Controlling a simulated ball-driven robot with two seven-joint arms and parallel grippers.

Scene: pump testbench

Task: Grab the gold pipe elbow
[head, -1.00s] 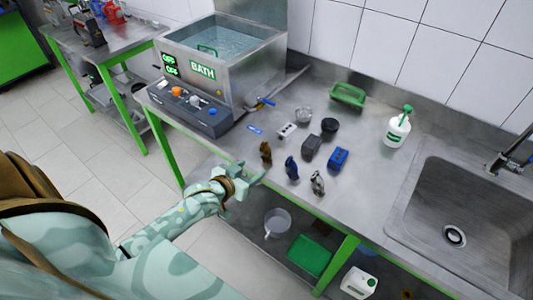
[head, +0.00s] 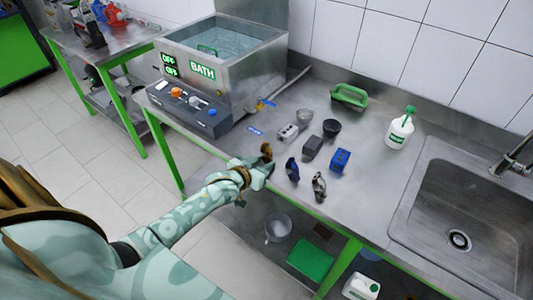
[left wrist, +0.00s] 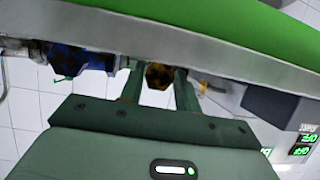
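The gold pipe elbow (head: 266,149) stands near the front edge of the steel bench, left of a dark blue elbow (head: 292,168) and a grey metal elbow (head: 319,186). My left gripper (head: 261,166) is right at the gold elbow from the front. In the left wrist view, the gold elbow (left wrist: 158,75) shows between the two fingers of the left gripper (left wrist: 159,88), which look open around it. Contact cannot be made out. The gold elbow's lower part is hidden by the gripper in the head view. My right gripper is not in view.
Behind the elbows are a grey block (head: 312,147), a blue block (head: 340,160) and a black cup (head: 331,127). The bath (head: 225,60) stands at left, and a sink (head: 460,205) at right. The green-capped bottle (head: 400,130) stands near the wall.

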